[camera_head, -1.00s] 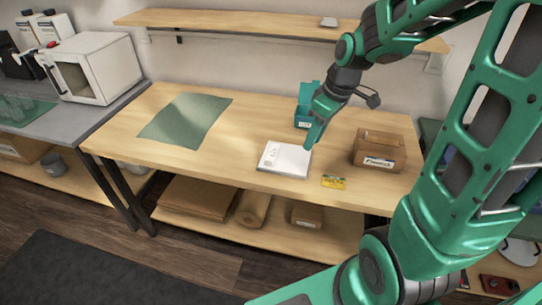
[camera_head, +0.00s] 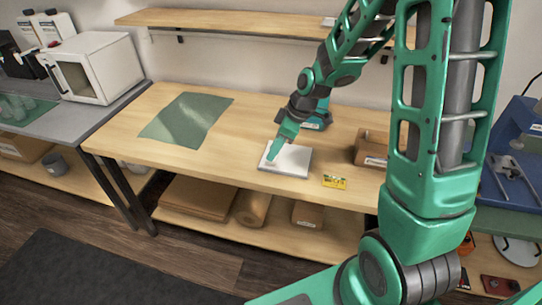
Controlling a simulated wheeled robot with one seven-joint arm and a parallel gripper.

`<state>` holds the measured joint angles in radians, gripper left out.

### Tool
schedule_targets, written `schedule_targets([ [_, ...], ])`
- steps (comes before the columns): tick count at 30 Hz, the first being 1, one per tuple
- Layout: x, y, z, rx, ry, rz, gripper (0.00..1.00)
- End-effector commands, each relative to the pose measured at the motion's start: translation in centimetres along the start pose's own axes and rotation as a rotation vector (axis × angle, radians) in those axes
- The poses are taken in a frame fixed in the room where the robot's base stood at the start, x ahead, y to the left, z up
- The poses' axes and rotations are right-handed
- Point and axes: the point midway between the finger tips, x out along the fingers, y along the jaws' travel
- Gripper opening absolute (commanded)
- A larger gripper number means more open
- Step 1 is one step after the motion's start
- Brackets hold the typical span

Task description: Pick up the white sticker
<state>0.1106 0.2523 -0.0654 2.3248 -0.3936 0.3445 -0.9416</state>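A flat white rectangular pad or stack (camera_head: 293,161) lies near the front edge of the wooden table. I cannot make out a separate white sticker on it. My gripper (camera_head: 270,154) points down over the pad's left part, with its fingertips at or just above the surface. The gripper hides the upper left of the pad, and contact cannot be told. The fingers are too small and overlapped to show whether they are open or shut.
A small yellow packet (camera_head: 335,182) lies right of the pad. A cardboard box (camera_head: 368,147), partly behind my arm, stands farther right. A teal bin (camera_head: 320,116) stands behind. A green mat (camera_head: 187,120) lies on the left, with bare table between.

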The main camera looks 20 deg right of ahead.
Motion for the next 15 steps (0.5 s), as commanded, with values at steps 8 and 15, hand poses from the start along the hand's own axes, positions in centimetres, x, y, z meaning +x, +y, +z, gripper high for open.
schedule_targets([
  [8,3.6,0.1,-0.2,0.001,-0.001,-0.003,0.25],
  [15,4.4,0.1,-0.2,0.001,0.000,0.000,0.25],
])
